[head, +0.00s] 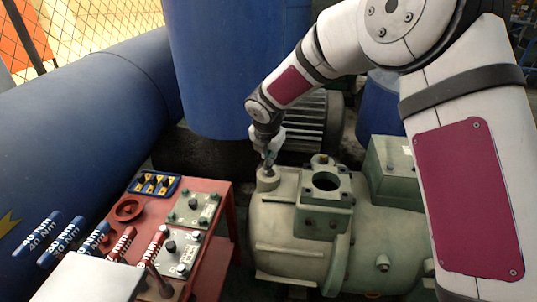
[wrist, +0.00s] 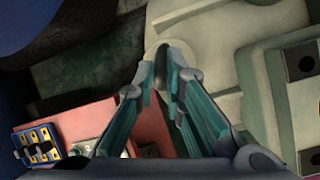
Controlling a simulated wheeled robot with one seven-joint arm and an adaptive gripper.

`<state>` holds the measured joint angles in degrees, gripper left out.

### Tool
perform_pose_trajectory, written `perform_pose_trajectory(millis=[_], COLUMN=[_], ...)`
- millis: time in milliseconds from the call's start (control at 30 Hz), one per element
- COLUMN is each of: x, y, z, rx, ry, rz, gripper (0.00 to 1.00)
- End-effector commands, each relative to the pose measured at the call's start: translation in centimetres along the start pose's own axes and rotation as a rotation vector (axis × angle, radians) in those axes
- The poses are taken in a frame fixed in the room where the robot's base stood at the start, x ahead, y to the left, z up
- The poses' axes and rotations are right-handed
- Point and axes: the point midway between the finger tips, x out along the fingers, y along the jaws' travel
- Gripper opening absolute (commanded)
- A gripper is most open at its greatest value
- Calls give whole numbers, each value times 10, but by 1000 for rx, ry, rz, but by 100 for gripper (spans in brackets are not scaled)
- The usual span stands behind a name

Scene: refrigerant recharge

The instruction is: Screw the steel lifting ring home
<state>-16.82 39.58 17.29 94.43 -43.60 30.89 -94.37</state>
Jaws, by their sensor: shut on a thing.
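My gripper (head: 268,160) points down at a round raised boss (head: 268,180) on the left end of the pale green machine housing (head: 290,235). In the wrist view its two teal-padded fingers (wrist: 161,68) are close together at the tips, over the pale boss (wrist: 155,47). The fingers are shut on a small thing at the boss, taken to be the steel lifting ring. The ring itself is mostly hidden by the fingertips, and its thread and seat cannot be made out.
A red bench (head: 215,245) at left holds a blue tray (head: 153,183), a red ring-shaped part (head: 128,209), control panels (head: 194,208) and several labelled blue and red handles. A flanged opening (head: 326,182) stands right of the boss. Large blue tanks (head: 235,70) rise behind.

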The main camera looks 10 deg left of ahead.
Motion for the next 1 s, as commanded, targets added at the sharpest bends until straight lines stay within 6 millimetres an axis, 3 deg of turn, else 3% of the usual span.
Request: perform_pose_trajectory(millis=[267, 1000], x=[-1, 0], y=[3, 11], z=[-2, 0], rx=[137, 771], ry=[-28, -163], rz=[-57, -320], gripper=[0, 0])
